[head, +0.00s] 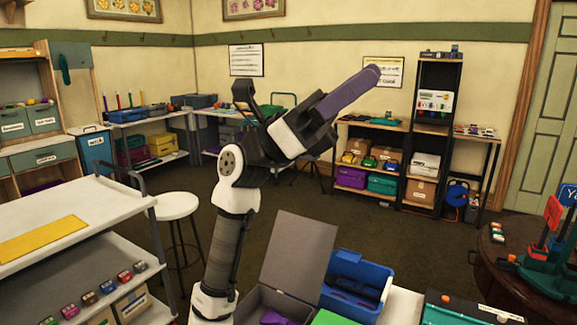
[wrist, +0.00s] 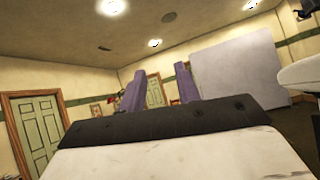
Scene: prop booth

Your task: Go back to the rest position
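My arm rises from the bottom of the head view, bent at the elbow. My gripper (head: 373,76) is raised in the air, with its purple fingers pointing up and to the right.
Below the arm stand a grey box with a raised lid (head: 299,250), a blue bin (head: 357,283) and a green item (head: 335,318). A white cart (head: 70,212) and a stool (head: 176,205) are left. A round table (head: 497,273) is right. Shelves line the back walls.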

